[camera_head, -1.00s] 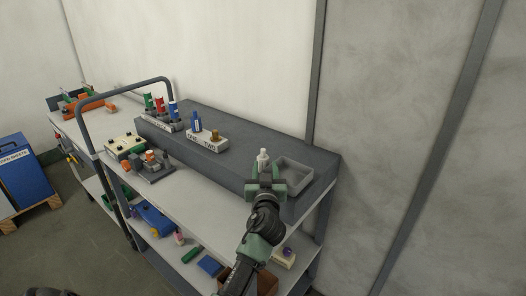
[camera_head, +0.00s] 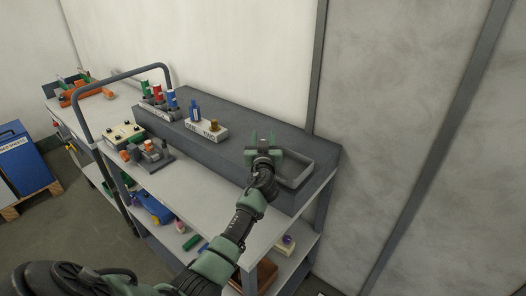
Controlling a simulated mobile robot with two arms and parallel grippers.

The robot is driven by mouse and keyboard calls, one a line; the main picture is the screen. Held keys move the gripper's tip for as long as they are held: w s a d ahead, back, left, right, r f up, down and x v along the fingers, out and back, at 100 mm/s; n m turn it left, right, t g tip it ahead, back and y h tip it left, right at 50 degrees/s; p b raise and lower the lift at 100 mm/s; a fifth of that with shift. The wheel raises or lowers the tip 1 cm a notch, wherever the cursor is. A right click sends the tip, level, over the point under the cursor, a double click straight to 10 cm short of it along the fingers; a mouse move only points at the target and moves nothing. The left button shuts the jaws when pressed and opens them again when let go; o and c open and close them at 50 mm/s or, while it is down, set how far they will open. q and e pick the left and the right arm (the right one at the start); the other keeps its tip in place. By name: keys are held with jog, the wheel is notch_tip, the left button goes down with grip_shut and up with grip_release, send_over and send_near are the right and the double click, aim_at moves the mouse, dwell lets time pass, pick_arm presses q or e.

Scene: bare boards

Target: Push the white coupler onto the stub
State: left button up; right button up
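My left gripper (camera_head: 262,138) is over the right part of the dark raised shelf, just left of the grey tray. Its two green fingers point away from me with a gap between them. The white coupler does not show; the gripper seems to cover the place where it stood, and I cannot tell whether the fingers touch it. A white block (camera_head: 205,132) marked ONE and TWO sits further left on the shelf. A brass stub (camera_head: 214,125) stands on its TWO end and a blue piece (camera_head: 195,110) on its ONE end. My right gripper is not in view.
The grey tray (camera_head: 309,173) is at the shelf's right end. A rack of red, green and blue pieces (camera_head: 158,108) stands at the left of the dark shelf (camera_head: 245,126). A cream box (camera_head: 124,133) and a grey fixture (camera_head: 150,159) lie on the bench in front. A wall rises behind.

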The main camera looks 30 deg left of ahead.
pick_arm(q)
grip_shut()
jog(key=shift+r, duration=0.1)
